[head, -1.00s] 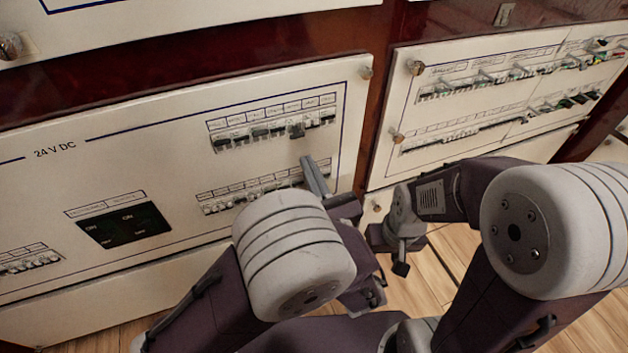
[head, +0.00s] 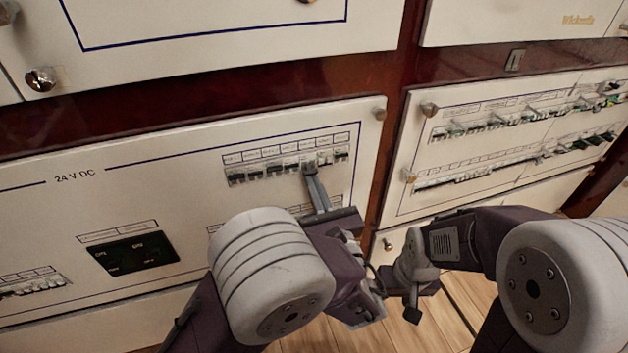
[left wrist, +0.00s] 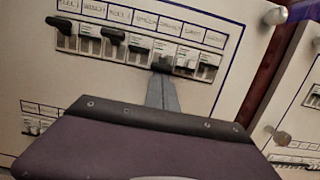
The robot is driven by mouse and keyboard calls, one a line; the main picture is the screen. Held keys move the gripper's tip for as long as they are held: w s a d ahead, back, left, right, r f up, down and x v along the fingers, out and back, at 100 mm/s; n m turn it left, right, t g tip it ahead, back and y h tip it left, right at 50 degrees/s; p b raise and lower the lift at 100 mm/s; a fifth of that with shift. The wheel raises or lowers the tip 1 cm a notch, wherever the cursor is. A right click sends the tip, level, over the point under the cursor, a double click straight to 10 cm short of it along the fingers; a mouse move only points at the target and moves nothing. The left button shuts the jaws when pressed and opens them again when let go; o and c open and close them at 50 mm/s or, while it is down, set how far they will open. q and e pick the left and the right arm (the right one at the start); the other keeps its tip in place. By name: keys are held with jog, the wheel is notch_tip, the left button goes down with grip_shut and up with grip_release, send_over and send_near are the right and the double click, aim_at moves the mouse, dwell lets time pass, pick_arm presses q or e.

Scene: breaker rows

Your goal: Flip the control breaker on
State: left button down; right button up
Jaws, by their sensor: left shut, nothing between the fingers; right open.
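The upper breaker row (head: 270,170) is on the cream 24 V DC panel. It also shows in the left wrist view (left wrist: 118,38), with printed labels above black levers. The small label text is too blurred to tell which one is the control breaker. My left gripper (head: 308,168) is shut and empty. Its tips, also in the left wrist view (left wrist: 162,72), are at a black lever right of the row's middle and partly cover that breaker. Whether they touch it I cannot tell. My right gripper (head: 412,305) hangs low, away from the panel, and is open.
A lower breaker row shows in the left wrist view (left wrist: 40,122), mostly hidden by my gripper. A dark switch block (head: 135,255) sits left. Another breaker panel (head: 490,185) stands right, past a dark red wooden frame. Wooden floor (head: 455,320) lies below.

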aim_at(313, 174)
pick_arm(q)
jog(key=r+g+h+p, duration=0.1)
jog(key=g+p, duration=0.1)
jog(key=p, duration=0.5)
jog(key=s+r+g+p, duration=0.1)
jog(key=r+g+p, duration=0.1)
jog(key=p, duration=0.6)
jog(key=r+g+h+p, duration=0.1)
jog(key=r+g+p, duration=0.1)
jog(key=p, duration=0.6)
jog(key=shift+s+d+r+g+h, duration=0.1)
jog(key=shift+g+h, duration=0.05)
jog(key=shift+g, duration=0.3)
jog(key=shift+s+d+g+h, duration=0.1)
jog(key=shift+g+h, duration=0.05)
jog(key=shift+g, duration=0.3)
jog(key=shift+f+b, duration=0.55)
jog(key=shift+f, duration=0.2)
jog(key=shift+r, duration=0.1)
jog(key=shift+r+p, duration=0.7)
jog(key=shift+p, duration=0.05)
jog(key=shift+r, duration=0.1)
